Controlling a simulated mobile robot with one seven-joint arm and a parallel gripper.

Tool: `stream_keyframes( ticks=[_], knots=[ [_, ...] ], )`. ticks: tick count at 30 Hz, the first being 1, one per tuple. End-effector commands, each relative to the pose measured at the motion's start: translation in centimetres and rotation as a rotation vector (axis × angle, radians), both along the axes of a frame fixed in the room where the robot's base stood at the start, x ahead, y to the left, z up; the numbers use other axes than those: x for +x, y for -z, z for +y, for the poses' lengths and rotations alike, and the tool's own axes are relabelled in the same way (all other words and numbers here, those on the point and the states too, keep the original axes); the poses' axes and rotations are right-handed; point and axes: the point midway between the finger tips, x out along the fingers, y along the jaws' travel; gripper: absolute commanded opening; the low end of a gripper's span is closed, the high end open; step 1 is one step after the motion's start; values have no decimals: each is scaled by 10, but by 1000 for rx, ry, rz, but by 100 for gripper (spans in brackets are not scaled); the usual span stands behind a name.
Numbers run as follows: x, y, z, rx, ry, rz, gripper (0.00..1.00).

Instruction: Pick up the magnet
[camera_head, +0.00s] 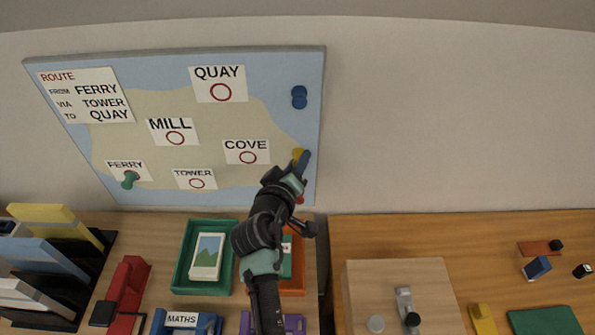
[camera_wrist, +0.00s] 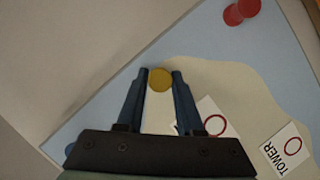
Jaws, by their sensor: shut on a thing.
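A map board (camera_head: 150,65) stands against the wall. A yellow magnet (camera_head: 297,153) is at its right side, right of the COVE card (camera_head: 247,152). My gripper (camera_head: 301,157) reaches up to it and is shut on it. In the wrist view, the round yellow magnet (camera_wrist: 160,80) sits between the two blue fingertips (camera_wrist: 161,74). I cannot tell whether it still touches the board. A blue magnet (camera_head: 299,97) is higher up on the board. A green magnet (camera_head: 130,179) is by the FERRY card. A red magnet (camera_wrist: 238,12) shows in the wrist view.
Below the board, a desk holds a green tray (camera_head: 177,280) with a picture card, an orange tray (camera_head: 300,291) partly hidden by my arm, a red stapler-like object (camera_head: 128,285) and a file rack (camera_head: 85,275). A wooden block (camera_head: 375,275) stands at right. The wall right of the board is bare.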

Motion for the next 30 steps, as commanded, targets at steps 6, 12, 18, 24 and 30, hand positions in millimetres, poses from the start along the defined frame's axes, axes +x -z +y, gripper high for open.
stream_keyframes(
  ticks=[6,12,18,24,30],
  knots=[
    [-13,-28,0,1,-1,2,5],
    [-48,-28,0,2,-1,1,5],
    [-89,-27,0,1,-1,1,5],
    [-136,-26,0,1,-1,3,5],
    [-173,-28,0,0,-2,2,5]
  ],
)
